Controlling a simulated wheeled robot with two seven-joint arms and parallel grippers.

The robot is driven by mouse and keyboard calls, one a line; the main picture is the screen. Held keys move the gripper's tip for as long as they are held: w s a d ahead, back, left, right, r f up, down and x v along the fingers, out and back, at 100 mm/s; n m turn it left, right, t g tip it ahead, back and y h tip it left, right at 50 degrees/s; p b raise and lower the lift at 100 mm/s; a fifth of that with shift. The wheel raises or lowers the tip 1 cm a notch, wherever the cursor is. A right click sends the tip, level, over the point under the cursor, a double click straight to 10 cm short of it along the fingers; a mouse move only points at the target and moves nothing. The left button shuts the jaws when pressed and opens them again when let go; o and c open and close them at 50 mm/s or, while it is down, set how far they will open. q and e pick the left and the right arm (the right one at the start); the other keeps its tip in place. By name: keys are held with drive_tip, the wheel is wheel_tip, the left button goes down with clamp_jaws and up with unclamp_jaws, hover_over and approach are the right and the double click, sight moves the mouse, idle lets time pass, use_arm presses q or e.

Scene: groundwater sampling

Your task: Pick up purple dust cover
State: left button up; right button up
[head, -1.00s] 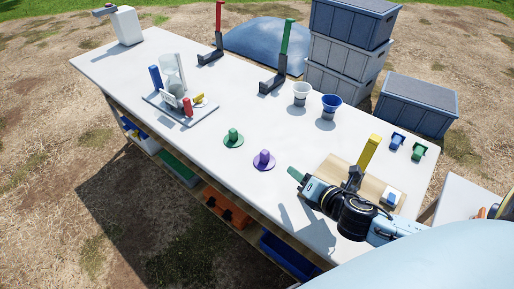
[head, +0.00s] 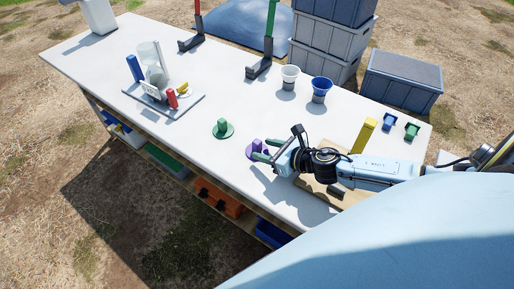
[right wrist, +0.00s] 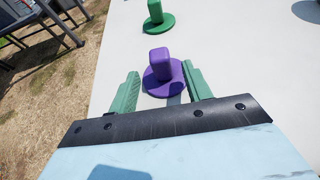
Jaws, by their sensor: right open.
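The purple dust cover (head: 257,148), a round disc with an upright block handle, sits on the white table near its front edge. In the right wrist view the purple dust cover (right wrist: 163,72) lies just ahead of and between the fingertips. My right gripper (head: 264,151) is open and low over the table, its green fingers reaching the cover from the right. In the right wrist view my right gripper (right wrist: 160,85) has one finger on each side of the cover's near part, with nothing gripped. My left gripper is not in view.
A green dust cover (head: 222,128) of like shape stands to the left, and in the wrist view the green cover (right wrist: 158,18) is beyond the purple one.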

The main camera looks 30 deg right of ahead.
sight(252, 145)
drive_tip(key=shift+x, duration=2.95)
drive_tip(key=shift+w+d+r, duration=0.1)
drive_tip(key=shift+r, duration=0.05)
drive_tip(key=shift+c, duration=0.4)
drive_tip(key=c, duration=1)
